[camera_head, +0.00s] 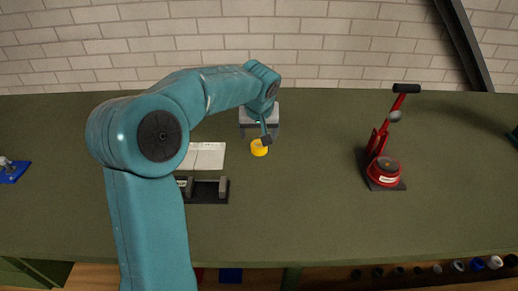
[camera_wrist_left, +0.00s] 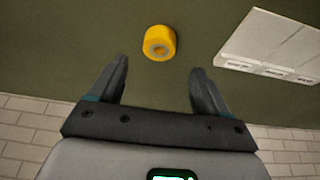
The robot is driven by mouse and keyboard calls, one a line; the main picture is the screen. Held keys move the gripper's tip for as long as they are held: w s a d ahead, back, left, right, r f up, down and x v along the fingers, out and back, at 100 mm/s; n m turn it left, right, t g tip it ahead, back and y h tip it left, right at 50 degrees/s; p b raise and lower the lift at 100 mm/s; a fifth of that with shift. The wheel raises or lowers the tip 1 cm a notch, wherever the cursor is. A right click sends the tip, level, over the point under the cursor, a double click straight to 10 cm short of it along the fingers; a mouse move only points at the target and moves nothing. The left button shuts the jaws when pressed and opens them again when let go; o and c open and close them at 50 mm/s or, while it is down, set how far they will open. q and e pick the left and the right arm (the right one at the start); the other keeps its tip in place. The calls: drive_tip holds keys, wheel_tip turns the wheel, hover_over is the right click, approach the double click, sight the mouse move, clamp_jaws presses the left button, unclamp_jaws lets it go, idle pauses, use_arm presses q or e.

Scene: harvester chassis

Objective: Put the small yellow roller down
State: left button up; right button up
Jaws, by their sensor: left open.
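The small yellow roller (camera_head: 259,148) rests on the green bench top, just in front of my left gripper (camera_head: 262,134) in the head view. In the left wrist view the roller (camera_wrist_left: 158,43) shows its grey hub and lies beyond the two fingertips of my left gripper (camera_wrist_left: 159,78), apart from both fingers. The left gripper is open and empty. My right gripper is in neither view.
A white tray or box (camera_head: 205,156) lies left of the roller, with a dark fixture with grey posts (camera_head: 205,190) in front of it. A red press-like tool (camera_head: 383,170) stands to the right. The bench between is clear. A brick wall (camera_head: 330,45) rises behind.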

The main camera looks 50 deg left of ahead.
sight(259, 143)
use_arm(q)
drive_tip(key=x, duration=0.7)
drive_tip(key=shift+f+p, duration=0.25)
drive_tip(key=shift+p, duration=0.05)
drive_tip(key=shift+r, duration=0.1)
drive_tip(key=c, duration=1.2)
